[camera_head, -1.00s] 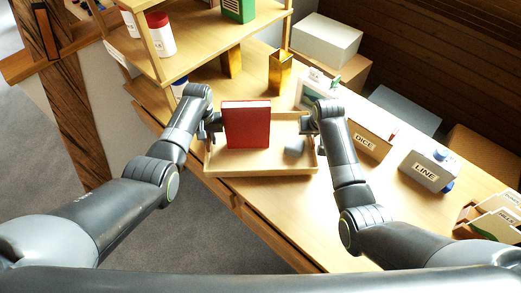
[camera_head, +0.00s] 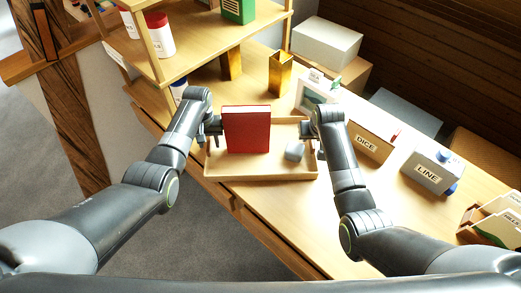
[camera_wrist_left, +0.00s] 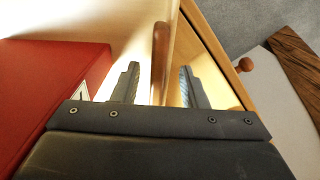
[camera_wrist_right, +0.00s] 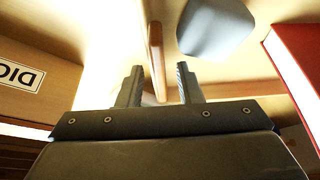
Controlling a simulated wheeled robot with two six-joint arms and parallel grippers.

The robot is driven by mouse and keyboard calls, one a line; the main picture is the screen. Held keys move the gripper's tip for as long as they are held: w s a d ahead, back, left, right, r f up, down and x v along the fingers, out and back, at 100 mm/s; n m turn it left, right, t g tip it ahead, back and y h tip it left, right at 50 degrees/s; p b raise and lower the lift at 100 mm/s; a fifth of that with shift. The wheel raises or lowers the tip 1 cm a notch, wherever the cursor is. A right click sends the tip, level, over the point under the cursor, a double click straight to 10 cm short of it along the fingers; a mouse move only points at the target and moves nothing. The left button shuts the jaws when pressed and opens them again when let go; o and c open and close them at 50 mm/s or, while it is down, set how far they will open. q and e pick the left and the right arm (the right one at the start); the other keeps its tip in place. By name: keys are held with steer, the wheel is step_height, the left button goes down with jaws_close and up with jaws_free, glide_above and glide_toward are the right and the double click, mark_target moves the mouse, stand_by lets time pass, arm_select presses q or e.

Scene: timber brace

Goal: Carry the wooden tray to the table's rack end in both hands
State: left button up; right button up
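The shallow wooden tray (camera_head: 262,172) is at the middle of the table, its near left corner at the table's front edge. A red book or box (camera_head: 246,130) stands upright in it, with a small grey block (camera_head: 295,151) to its right. My left gripper (camera_head: 213,132) is at the tray's left end; in the left wrist view its fingers (camera_wrist_left: 158,85) stand apart on either side of the end wall (camera_wrist_left: 160,55). My right gripper (camera_head: 309,140) is at the right end; its fingers (camera_wrist_right: 160,86) are also apart around the wall (camera_wrist_right: 155,55).
A wooden shelf unit (camera_head: 215,40) with jars and a green box stands behind left. A gold vase (camera_head: 280,74), a framed picture (camera_head: 318,95), a DICE box (camera_head: 370,142) and a LINE box (camera_head: 432,172) line the far side. A file rack (camera_head: 492,218) is at the right end.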

arm_select(q)
step_height(320, 180, up, 11)
steer(key=shift+r, duration=0.15)
arm_select(e)
steer(key=v, duration=1.2)
arm_select(q)
steer(key=shift+r, duration=0.15)
arm_select(e)
steer(key=shift+r, duration=0.15)
